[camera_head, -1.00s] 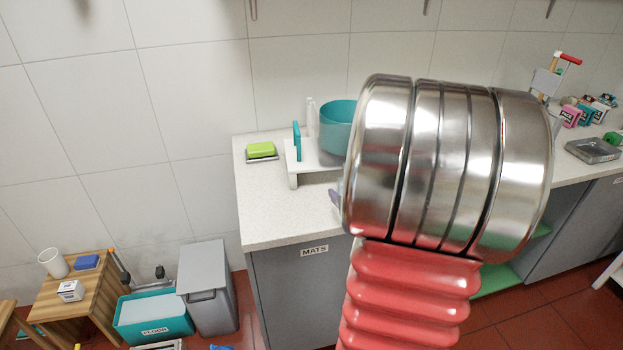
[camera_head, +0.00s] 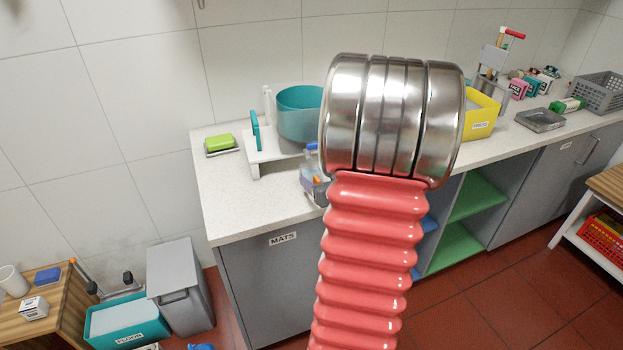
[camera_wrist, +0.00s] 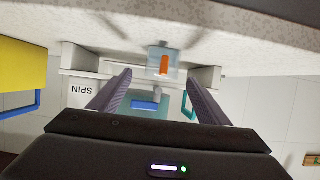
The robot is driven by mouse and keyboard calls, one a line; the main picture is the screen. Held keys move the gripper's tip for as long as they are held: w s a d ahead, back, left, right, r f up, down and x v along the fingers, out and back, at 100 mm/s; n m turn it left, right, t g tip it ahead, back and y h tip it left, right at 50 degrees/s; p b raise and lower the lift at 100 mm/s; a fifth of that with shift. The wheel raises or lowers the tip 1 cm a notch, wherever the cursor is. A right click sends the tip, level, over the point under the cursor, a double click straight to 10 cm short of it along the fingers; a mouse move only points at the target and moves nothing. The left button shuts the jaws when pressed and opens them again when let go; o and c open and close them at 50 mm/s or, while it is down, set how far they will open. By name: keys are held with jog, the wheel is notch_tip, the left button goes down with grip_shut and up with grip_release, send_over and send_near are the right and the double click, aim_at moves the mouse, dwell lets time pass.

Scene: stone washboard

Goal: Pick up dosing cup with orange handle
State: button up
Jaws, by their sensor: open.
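The dosing cup with the orange handle (camera_wrist: 164,65) shows in the upper middle of the wrist view, a small clear cup, upside down in the picture like the rest of the scene. In the head view its orange handle (camera_head: 317,180) shows at the counter's front part, just left of my red arm. My gripper (camera_wrist: 158,80) is open, with its two purple-grey fingers spread. The cup appears ahead of the fingertips, roughly centred between them. I see no contact. In the head view my arm hides most of the gripper.
A blue-handled item (camera_wrist: 145,105) lies beyond the orange handle. Behind stand a white stand (camera_head: 262,150) and a teal tub (camera_head: 300,118). A green sponge (camera_head: 221,142) is at left. A yellow bin (camera_head: 480,115) is right of my arm. The counter's left front (camera_head: 235,205) is clear.

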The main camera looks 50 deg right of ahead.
aim_at(307, 170)
jog(key=shift+x, duration=2.9)
jog(key=shift+a+x, duration=0.2)
jog(key=shift+x, duration=2.4)
jog(key=shift+w, duration=0.1)
jog(key=shift+c, duration=0.7)
jog(key=c, duration=1)
jog(key=shift+r, duration=0.15)
